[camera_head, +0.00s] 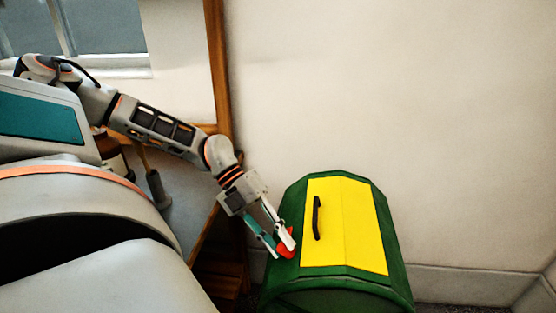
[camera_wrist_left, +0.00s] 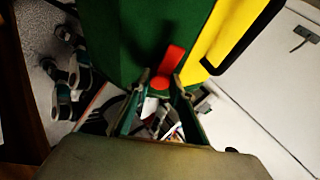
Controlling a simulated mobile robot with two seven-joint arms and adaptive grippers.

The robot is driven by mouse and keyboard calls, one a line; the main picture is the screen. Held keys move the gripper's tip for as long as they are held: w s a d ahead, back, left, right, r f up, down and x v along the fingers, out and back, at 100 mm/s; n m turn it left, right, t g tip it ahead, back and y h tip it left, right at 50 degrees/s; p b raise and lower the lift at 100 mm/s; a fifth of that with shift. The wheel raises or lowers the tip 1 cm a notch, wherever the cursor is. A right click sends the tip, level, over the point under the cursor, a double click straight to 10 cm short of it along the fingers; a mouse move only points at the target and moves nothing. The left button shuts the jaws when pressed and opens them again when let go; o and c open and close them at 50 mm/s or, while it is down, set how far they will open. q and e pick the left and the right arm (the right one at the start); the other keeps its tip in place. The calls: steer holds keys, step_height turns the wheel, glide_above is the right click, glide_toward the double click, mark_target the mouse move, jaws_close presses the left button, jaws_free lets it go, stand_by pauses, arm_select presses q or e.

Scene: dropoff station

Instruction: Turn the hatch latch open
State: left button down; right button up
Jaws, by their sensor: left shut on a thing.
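The green bin (camera_head: 338,292) stands on the floor, with a yellow hatch (camera_head: 352,225) in its sloping face. A black handle (camera_head: 317,218) runs along the hatch's left part. The red latch (camera_head: 286,243) is on the green face just left of the hatch. My left gripper (camera_head: 284,246) reaches it from the upper left and is shut on it. In the left wrist view, the latch (camera_wrist_left: 173,60) sticks out beyond my fingertips (camera_wrist_left: 161,84), its free end pointing toward the picture's top. The fingers hide part of the latch. My right gripper is not in view.
A pale wall (camera_head: 420,120) stands behind the bin, with a skirting board (camera_head: 460,282) at its foot. A brown wooden frame (camera_head: 219,80) rises left of the bin, near my left arm. A window (camera_head: 80,28) is at the upper left.

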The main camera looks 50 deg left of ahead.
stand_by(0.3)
arm_select(q)
steer(key=c, duration=1.8)
jaws_free()
steer(key=shift+a+r, duration=0.1)
steer(key=v, duration=1.1)
steer(key=shift+s+a+r, duration=0.1)
steer(key=shift+a+r, duration=0.15)
steer(key=shift+r, duration=0.05)
